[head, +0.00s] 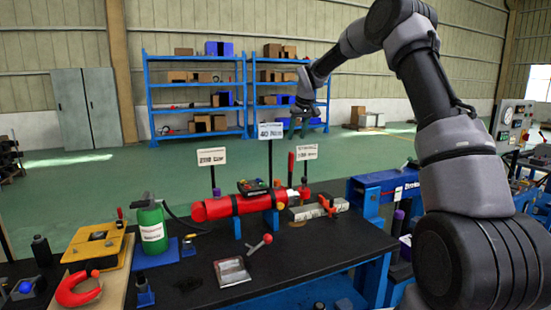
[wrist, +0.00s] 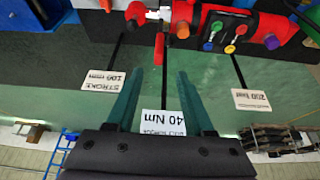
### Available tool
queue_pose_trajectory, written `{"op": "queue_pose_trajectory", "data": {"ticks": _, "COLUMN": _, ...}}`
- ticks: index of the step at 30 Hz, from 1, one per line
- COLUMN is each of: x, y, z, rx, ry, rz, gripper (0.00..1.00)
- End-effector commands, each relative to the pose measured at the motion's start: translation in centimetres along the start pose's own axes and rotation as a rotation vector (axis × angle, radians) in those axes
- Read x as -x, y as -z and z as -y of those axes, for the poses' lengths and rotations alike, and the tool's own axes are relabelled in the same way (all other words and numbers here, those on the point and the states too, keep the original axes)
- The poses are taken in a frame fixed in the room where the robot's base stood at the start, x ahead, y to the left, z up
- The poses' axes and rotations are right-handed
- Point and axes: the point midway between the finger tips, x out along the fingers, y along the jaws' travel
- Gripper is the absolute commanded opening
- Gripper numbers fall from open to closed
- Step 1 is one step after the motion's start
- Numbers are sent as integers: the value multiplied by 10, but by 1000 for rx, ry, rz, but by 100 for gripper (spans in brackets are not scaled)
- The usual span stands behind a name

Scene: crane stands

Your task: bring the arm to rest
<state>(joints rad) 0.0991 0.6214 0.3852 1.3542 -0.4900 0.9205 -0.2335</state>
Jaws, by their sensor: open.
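My arm rises from the lower right of the head view and bends over to the left. My gripper (head: 299,128) hangs at its end, in the picture above the far side of the black workbench (head: 330,240). In the wrist view my gripper (wrist: 159,73) shows two dark green fingers spread apart. Nothing is held between them. The 40 Nm sign (wrist: 163,123) shows behind the gap, upside down. It also stands on a thin post in the head view (head: 271,131).
On the bench are a red cylinder (head: 222,207), a green bottle (head: 150,232), a yellow unit (head: 95,246), a red clamp (head: 78,290) and a red-knobbed lever (head: 260,244). Two more signs (head: 212,157) (head: 306,152) stand on posts. Blue shelves (head: 196,85) stand far behind across open green floor.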

Motion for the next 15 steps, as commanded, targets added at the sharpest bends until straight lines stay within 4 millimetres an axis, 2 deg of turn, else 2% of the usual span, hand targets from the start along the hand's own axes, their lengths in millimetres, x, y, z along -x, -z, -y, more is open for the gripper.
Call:
{"op": "queue_pose_trajectory", "data": {"ticks": 1, "x": 22, "y": -5, "z": 4, "rx": -5, "ry": -10, "rz": -8, "gripper": 52}}
{"op": "queue_pose_trajectory", "data": {"ticks": 5, "x": 81, "y": -32, "z": 12, "rx": -45, "ry": -36, "rz": -19, "gripper": 52}}
{"op": "queue_pose_trajectory", "data": {"ticks": 8, "x": 125, "y": -61, "z": 16, "rx": -91, "ry": -54, "rz": -29, "gripper": 52}}
{"op": "queue_pose_trajectory", "data": {"ticks": 15, "x": 214, "y": -145, "z": 26, "rx": -226, "ry": -76, "rz": -67, "gripper": 52}}
